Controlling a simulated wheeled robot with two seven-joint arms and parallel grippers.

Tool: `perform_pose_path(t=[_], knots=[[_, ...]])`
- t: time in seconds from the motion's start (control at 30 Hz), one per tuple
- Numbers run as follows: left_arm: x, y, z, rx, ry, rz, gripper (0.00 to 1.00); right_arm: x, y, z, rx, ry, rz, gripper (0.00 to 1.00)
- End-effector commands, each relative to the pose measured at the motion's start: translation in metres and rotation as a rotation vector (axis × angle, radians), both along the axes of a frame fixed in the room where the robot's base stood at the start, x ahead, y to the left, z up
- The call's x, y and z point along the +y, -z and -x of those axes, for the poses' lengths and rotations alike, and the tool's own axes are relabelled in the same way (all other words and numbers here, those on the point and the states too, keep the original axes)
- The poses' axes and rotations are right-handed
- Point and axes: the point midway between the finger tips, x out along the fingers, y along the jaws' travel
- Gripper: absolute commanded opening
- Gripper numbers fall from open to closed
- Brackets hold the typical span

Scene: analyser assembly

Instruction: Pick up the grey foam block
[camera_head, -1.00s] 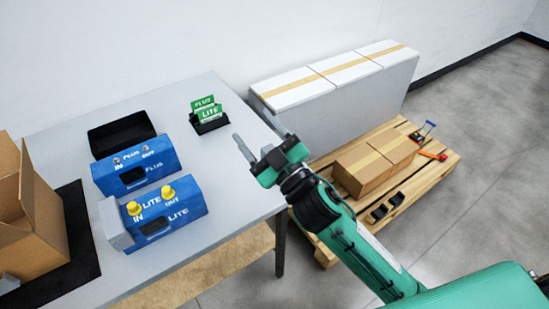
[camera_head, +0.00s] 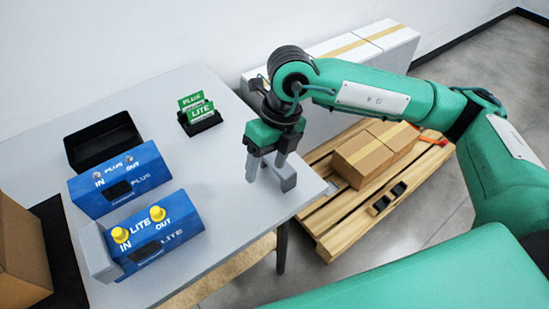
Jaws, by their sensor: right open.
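Another pale grey block (camera_head: 97,252) sits against the left end of the blue LITE unit (camera_head: 160,236). My left gripper is not in view.
On the grey table (camera_head: 225,205) are the blue PLUS unit (camera_head: 120,180), a black tray (camera_head: 103,140) and a holder with green cards (camera_head: 200,116). A cardboard box (camera_head: 20,250) stands at the left. A wooden pallet (camera_head: 340,220) with cartons (camera_head: 362,160) lies beyond the right edge.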

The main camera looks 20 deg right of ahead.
Motion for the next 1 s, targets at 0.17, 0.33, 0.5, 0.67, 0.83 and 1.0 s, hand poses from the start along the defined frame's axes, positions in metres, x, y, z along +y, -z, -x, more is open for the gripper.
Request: perform_pose_path(t=[0.17,0.33,0.5,0.67,0.83,1.0], knots=[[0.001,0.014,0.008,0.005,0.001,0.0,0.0,-0.046,-0.007,-0.023,-0.09,0.071,0.217,0.62],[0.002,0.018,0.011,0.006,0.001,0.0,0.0,-0.057,0.003,-0.027,-0.106,0.091,0.269,0.62],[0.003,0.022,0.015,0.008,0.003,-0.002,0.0,-0.057,0.037,-0.026,-0.103,0.09,0.268,0.62],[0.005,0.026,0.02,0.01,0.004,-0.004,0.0,-0.057,0.064,-0.027,-0.104,0.09,0.266,0.62],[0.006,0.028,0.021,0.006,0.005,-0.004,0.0,-0.057,0.076,-0.027,-0.107,0.088,0.265,0.62],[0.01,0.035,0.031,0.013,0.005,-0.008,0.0,-0.059,0.091,-0.025,-0.104,0.089,0.265,0.62]])
